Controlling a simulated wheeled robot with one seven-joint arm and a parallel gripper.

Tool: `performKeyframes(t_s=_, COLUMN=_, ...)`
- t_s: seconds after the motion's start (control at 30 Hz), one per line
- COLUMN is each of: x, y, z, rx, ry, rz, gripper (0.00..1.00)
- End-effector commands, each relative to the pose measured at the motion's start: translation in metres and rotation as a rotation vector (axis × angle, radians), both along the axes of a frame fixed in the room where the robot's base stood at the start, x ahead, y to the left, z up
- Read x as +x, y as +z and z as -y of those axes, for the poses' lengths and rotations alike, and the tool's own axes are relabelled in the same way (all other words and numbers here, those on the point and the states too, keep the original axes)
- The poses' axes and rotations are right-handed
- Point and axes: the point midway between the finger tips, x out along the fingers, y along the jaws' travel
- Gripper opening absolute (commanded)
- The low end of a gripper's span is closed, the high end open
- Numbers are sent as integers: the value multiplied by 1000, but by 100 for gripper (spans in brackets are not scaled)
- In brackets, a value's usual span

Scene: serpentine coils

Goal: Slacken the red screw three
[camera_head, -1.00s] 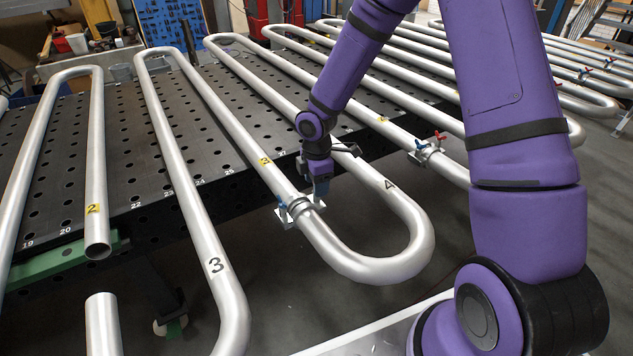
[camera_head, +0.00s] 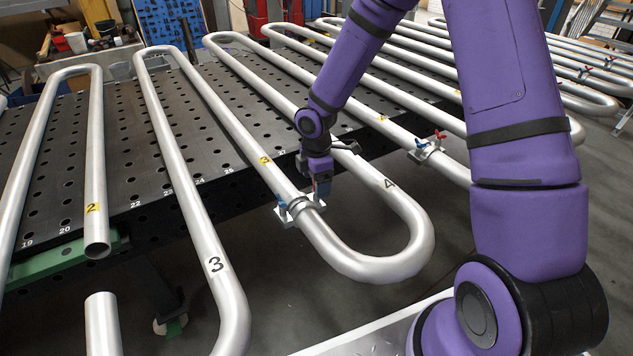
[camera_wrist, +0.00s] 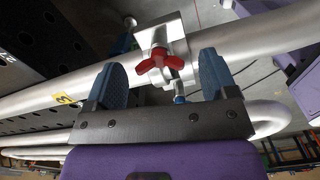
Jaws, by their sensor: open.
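The red screw (camera_wrist: 158,62) has wing-shaped handles and sits on a silver clamp (camera_wrist: 165,30) around a pipe. In the wrist view it lies between and just ahead of my gripper's blue fingertips, with a gap on both sides. My gripper (camera_wrist: 163,72) is open and empty. In the head view my gripper (camera_head: 320,188) is at the right side of the clamp (camera_head: 298,208) on the coil between labels 3 and 4, and it hides the red screw there. A blue screw (camera_head: 281,201) shows on the clamp's left side.
Silver serpentine pipes (camera_head: 215,265) run across a dark perforated table (camera_head: 130,150). The pipe bend marked 4 (camera_head: 385,262) juts past the table edge close to my gripper. Another clamp with a red screw (camera_head: 439,136) stands to the right.

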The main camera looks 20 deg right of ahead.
Motion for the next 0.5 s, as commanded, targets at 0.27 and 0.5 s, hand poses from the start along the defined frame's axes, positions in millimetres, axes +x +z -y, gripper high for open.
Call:
performKeyframes(t_s=0.27, x=1, y=48, z=1, rx=-2, ry=-2, rz=4, gripper=79)
performKeyframes(t_s=0.5, x=1, y=86, z=1, rx=-1, ry=-2, rz=1, gripper=79)
